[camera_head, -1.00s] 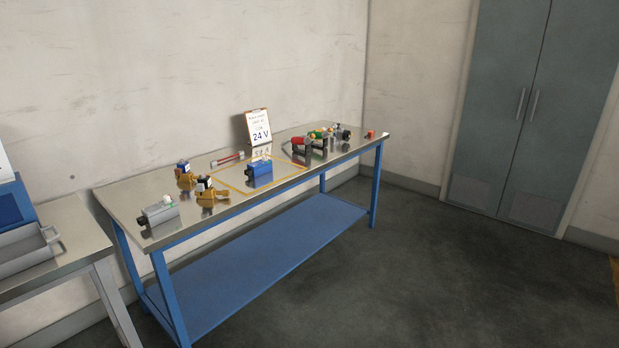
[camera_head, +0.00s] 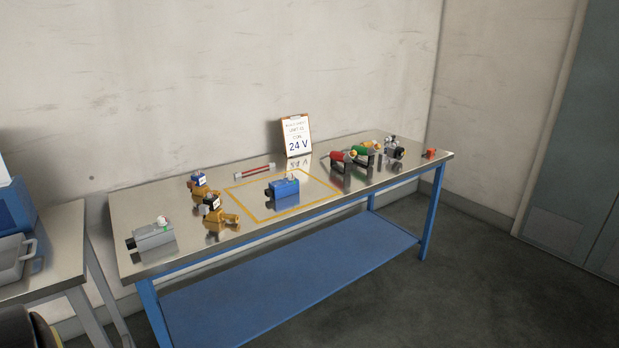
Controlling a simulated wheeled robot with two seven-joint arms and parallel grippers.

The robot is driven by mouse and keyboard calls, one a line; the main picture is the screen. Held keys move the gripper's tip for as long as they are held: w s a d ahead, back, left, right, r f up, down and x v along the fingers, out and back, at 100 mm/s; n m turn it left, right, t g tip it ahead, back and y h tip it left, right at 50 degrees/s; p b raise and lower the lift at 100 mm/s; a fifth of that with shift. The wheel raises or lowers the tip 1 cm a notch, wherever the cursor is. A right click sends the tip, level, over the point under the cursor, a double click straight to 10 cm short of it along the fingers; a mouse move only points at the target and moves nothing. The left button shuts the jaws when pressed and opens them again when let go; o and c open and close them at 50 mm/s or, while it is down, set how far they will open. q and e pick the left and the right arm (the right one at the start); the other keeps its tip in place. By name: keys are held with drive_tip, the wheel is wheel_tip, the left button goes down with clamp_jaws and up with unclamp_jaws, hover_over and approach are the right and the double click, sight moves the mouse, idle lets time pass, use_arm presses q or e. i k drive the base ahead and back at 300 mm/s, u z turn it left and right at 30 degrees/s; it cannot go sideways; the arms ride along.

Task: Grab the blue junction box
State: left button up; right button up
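The blue junction box (camera_head: 284,191) stands upright on the metal top of the workbench (camera_head: 262,232), inside a yellow outlined square. A small light part shows on its top and a dark fitting on its left side. Nothing holds it. Neither of my grippers shows in the head view.
Brass valves with dark or blue tops (camera_head: 214,221) and a grey box (camera_head: 152,237) stand left of the square. A clipboard reading 24 V (camera_head: 297,136) stands behind. A side table (camera_head: 62,247) stands left; open floor lies in front.

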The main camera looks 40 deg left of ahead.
sight(280, 188)
drive_tip(key=u, duration=0.4)
drive_tip(key=i, duration=1.75)
drive_tip(key=u, duration=2)
drive_tip(key=i, duration=0.7)
drive_tip(key=u, duration=0.55)
